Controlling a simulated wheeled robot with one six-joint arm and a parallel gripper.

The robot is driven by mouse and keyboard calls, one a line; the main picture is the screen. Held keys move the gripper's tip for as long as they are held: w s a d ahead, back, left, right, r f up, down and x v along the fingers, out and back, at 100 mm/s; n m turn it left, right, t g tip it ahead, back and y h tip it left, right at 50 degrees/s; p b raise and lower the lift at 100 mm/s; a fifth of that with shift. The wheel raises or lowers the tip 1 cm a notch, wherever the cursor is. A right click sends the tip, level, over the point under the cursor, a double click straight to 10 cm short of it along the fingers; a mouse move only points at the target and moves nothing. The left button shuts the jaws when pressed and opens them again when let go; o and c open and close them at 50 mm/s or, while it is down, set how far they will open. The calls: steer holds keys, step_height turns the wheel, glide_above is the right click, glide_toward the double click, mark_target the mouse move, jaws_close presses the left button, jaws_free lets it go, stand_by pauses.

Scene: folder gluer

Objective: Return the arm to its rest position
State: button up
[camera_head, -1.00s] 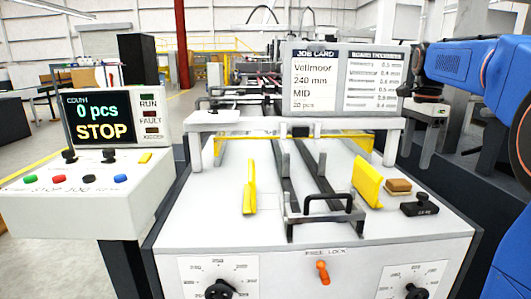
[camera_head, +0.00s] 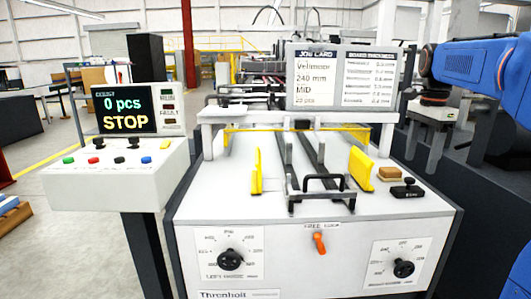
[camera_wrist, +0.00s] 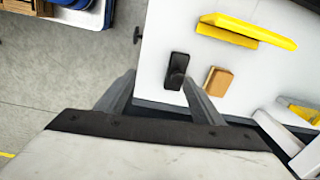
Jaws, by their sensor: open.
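My blue arm (camera_head: 475,62) reaches in from the right edge in the head view. My gripper (camera_wrist: 160,95) shows in the wrist view with its two grey fingers spread apart and nothing between them. Past the fingertips, farther away, are a black knobbed block (camera_wrist: 177,72) and a tan block (camera_wrist: 217,81) on the white machine top. In the head view the same black block (camera_head: 407,190) and tan block (camera_head: 390,174) lie at the right of the machine top. The fingertips are hidden or indistinct in the head view.
The white folder gluer (camera_head: 320,250) fills the middle, with yellow guides (camera_head: 361,168) and a black handle (camera_head: 323,183) on top. A job card panel (camera_head: 340,76) stands behind. A control console (camera_head: 115,175) reading STOP is at left.

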steer(key=s+a+f+n+t, duration=0.1)
steer(key=s+a+f+n, duration=0.35)
steer(key=s, duration=0.35)
steer(key=s+a+f+n+t, duration=0.1)
steer(key=s+a+f+n, duration=0.35)
steer(key=s, duration=0.25)
steer(key=s+a+f+n+t, duration=0.1)
steer(key=s+a+f+n, duration=0.1)
steer(key=s+f, duration=0.4)
steer(key=s+a+f+n+t, duration=0.1)
steer(key=s+a+f+n, duration=0.2)
steer(key=s+f+n, duration=0.2)
step_height(320, 180, down, 2)
steer(key=s, duration=0.2)
steer(key=shift+s+a+n+t, duration=0.2)
steer(key=shift+s+n+t, duration=0.1)
steer(key=shift+s, duration=0.05)
steer(key=shift+f, duration=0.1)
